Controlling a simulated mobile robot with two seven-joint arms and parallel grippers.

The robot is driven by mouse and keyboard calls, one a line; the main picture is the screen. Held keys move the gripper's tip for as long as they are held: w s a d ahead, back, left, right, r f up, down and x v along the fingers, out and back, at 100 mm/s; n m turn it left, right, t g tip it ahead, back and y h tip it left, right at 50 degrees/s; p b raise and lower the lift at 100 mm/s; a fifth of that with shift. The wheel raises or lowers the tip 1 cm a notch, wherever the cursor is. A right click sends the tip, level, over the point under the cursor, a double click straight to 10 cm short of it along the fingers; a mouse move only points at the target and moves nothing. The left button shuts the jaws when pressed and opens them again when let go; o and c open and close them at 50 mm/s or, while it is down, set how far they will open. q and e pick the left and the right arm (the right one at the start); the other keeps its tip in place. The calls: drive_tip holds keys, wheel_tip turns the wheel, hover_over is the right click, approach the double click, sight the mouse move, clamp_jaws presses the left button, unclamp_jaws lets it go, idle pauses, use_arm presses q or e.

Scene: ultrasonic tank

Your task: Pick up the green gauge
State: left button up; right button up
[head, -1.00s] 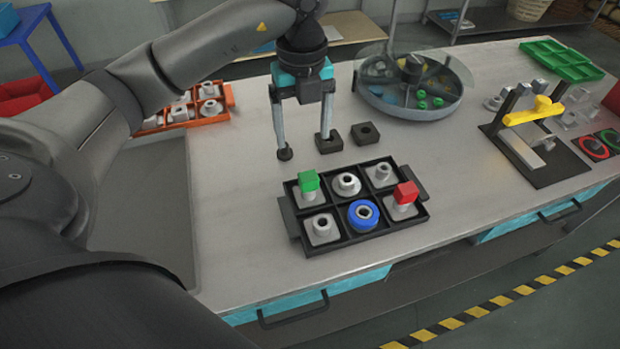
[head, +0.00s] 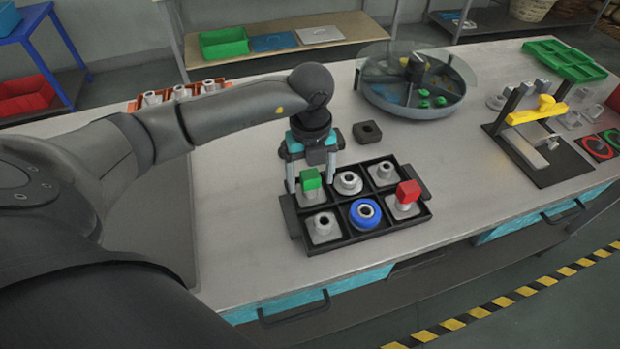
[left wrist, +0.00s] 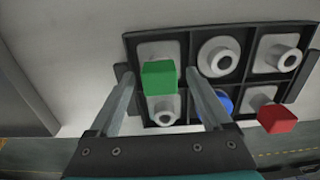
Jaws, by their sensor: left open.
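The green gauge (head: 311,179) is a green block on top of a grey fitting in the back left compartment of the black tray (head: 375,230). It also shows in the left wrist view (left wrist: 159,78), between the two fingers. My left gripper (head: 311,184) is open and points down at the tray's back left corner, with one finger on each side of the green gauge. I cannot tell whether the fingers touch it. My right gripper is not in view.
The tray also holds a red-topped piece (head: 408,193), a blue ring (head: 364,213) and several grey fittings. A dark square block (head: 367,132) lies behind the tray. A round clear-lidded tank (head: 415,85) and a yellow-handled fixture (head: 535,112) stand farther back and right.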

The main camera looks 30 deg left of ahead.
use_arm(q)
clamp_jaws()
idle(0.7)
